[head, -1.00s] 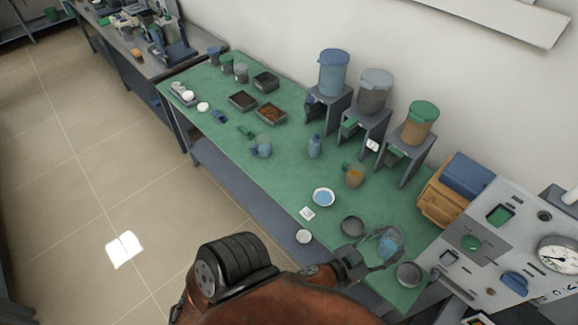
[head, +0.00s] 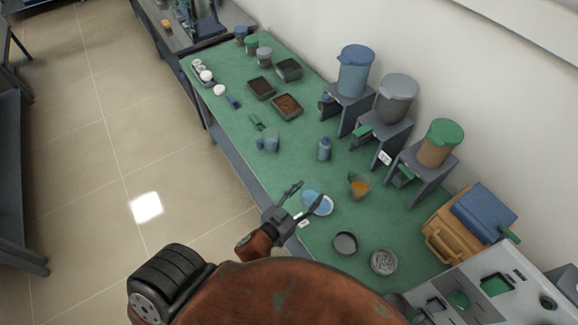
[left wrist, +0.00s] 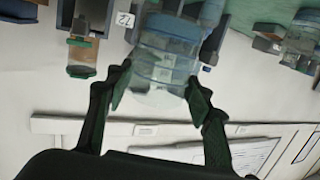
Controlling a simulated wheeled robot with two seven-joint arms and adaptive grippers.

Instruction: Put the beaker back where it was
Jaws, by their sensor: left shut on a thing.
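My left gripper (head: 301,203) is shut on a clear glass beaker (head: 309,196) above the green table, near its front edge. In the head view the beaker overlaps a white dish with blue contents (head: 325,206), so its outline is hard to make out and I cannot tell the gap. In the left wrist view the clear beaker (left wrist: 160,68) sits between the two dark fingertips (left wrist: 160,90), one on each side. My right gripper is not in view.
A blue cup (head: 269,143) and an orange-filled beaker (head: 359,187) stand nearby. Two round metal pans (head: 345,243) (head: 383,262) lie at the front right. Several lidded dispensers on stands (head: 396,98) line the wall. The table middle (head: 290,165) is clear.

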